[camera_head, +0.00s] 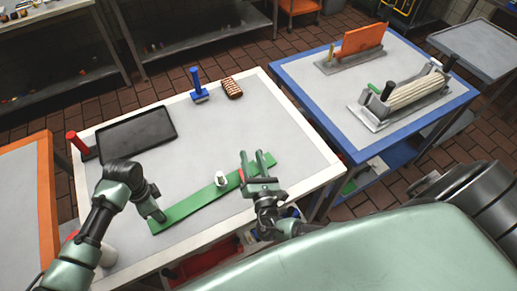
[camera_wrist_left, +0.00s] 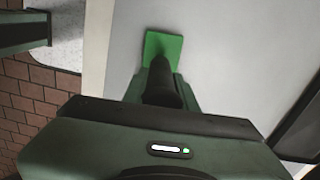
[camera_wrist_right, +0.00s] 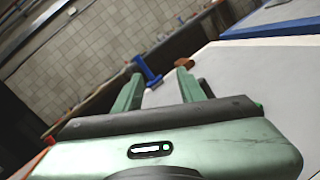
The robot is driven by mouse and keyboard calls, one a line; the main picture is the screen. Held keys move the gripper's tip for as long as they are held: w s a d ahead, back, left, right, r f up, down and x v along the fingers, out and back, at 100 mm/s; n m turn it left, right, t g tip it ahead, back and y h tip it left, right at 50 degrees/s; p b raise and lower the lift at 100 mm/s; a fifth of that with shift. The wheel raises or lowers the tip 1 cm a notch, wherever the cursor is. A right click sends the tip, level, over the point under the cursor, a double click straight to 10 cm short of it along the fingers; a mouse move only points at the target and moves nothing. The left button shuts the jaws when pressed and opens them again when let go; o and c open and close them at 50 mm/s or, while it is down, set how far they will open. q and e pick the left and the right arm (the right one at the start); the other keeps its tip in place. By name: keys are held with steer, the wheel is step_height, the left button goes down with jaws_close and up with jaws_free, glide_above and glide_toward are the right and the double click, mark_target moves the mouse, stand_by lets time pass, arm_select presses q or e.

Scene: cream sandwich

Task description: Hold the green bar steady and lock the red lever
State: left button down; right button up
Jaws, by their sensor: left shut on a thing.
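The long green bar (camera_head: 190,205) lies diagonally across the front of the white-rimmed table. A small white fitting (camera_head: 221,179) stands on its middle. My left gripper (camera_head: 153,206) is at the bar's left end. In the left wrist view its fingers close around a dark upright post (camera_wrist_left: 161,82) on the green bar's end (camera_wrist_left: 163,45). My right gripper (camera_head: 255,164) is over the bar's right part, fingers apart and empty in the right wrist view (camera_wrist_right: 155,92). A small red part (camera_head: 240,174) shows beside its left finger, mostly hidden; I cannot tell whether it is the red lever.
A black tray (camera_head: 136,136), a red-handled tool (camera_head: 77,142), a blue-handled tool (camera_head: 198,85) and a brown brush (camera_head: 232,88) lie farther back. A blue-rimmed table (camera_head: 330,125) with presses stands at the right. The table's middle is clear.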

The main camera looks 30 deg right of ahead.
steer(key=s+a+f+n+y, duration=0.1)
steer(key=s+a+n+y, duration=0.1)
steer(key=a+n, duration=0.1)
steer(key=s+a+f+n+y, duration=0.2)
steer(key=n+y, duration=0.1)
steer(key=s+a+f+n+y, duration=0.2)
steer(key=a+n+y, duration=0.1)
steer(key=n, duration=0.1)
steer(key=shift+s+a+f+g, duration=0.1)
steer(key=shift+s+a+g, duration=0.1)
steer(key=shift+a+g, duration=0.15)
steer(key=x, duration=1.2)
steer(key=shift+a+f, duration=0.1)
steer(key=shift+a, duration=0.15)
step_height(320, 180, up, 10)
steer(key=s+d+r+m+h, duration=0.1)
steer(key=s+d+r, duration=0.3)
steer(key=s+r, duration=0.4)
steer(key=s+d+r+m+h, duration=0.1)
steer(key=s+d+r+h, duration=0.1)
steer(key=s+r, duration=0.7)
steer(key=shift+d+r+h, duration=0.35)
steer(key=shift+d+h, duration=0.05)
steer(key=shift+d, duration=0.5)
